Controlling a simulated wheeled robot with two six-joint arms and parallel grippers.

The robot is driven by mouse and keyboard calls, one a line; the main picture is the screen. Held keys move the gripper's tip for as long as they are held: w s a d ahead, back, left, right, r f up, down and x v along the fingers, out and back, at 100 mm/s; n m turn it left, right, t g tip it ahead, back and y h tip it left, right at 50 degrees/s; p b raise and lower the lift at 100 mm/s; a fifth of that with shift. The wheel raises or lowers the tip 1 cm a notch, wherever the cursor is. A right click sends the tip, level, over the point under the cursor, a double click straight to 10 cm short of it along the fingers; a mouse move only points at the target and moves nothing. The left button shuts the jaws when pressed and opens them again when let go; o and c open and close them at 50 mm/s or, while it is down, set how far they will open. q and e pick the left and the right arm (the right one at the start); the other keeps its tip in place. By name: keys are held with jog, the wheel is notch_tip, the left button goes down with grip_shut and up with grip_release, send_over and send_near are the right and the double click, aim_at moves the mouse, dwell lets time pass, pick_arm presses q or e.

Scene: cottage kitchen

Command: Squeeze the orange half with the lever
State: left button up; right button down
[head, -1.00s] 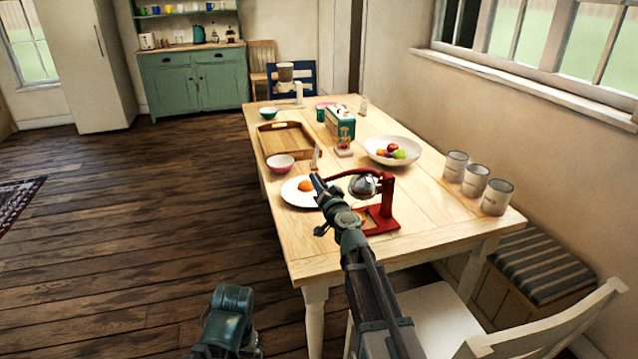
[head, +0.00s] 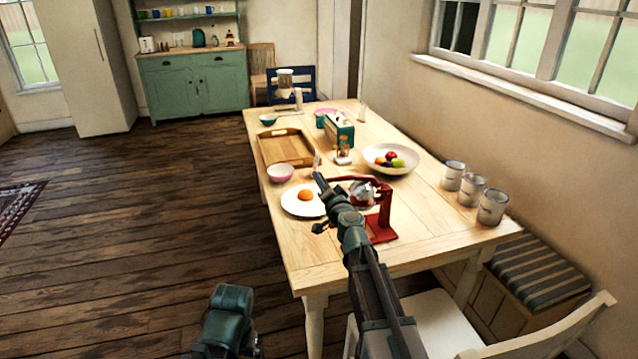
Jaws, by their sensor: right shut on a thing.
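A red juice press with an upright stand (head: 384,212) stands near the table's front right. Its red lever (head: 350,179) reaches left from the top of the stand, above a silver dome (head: 362,193). My right gripper (head: 319,178) is at the lever's left end and shut on it. My right arm covers the lower left of the press, and no orange half shows inside it. A round orange piece (head: 305,195) lies on a white plate (head: 291,206) left of the press. My left arm shows at the bottom, but its gripper cannot be made out.
Behind the press are a fruit bowl (head: 374,151), a carton (head: 341,131) and a wooden tray (head: 266,152). A pink bowl (head: 280,173) stands behind the plate. Several grey cans (head: 472,189) line the right edge. The table's front strip is mostly clear.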

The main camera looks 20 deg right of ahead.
jog(key=d+r+m+p, duration=0.1)
jog(key=r+p, duration=0.1)
jog(key=d+r+m+p, duration=0.1)
jog(key=r+p, duration=0.1)
jog(key=r, duration=0.1)
jog(key=d+r+m+p, duration=0.1)
jog(key=r+p, duration=0.1)
jog(key=shift+w+d+r+m, duration=0.1)
jog(key=shift+d+r+m, duration=0.2)
jog(key=shift+m, duration=0.1)
jog(key=d+r+m+p, duration=0.3)
jog(key=d+r+m, duration=0.1)
jog(key=d, duration=0.6)
jog(key=d+r+m+p, duration=0.3)
jog(key=d+m, duration=0.3)
jog(key=d, duration=0.4)
jog(key=shift+w+d+r+m+p, duration=0.35)
jog(key=shift+m+p, duration=0.05)
jog(key=shift+p, duration=0.4)
jog(key=c, duration=1)
grip_release()
jog(key=o, duration=0.3)
jog(key=shift+d+f, duration=0.1)
jog(key=shift+d, duration=0.1)
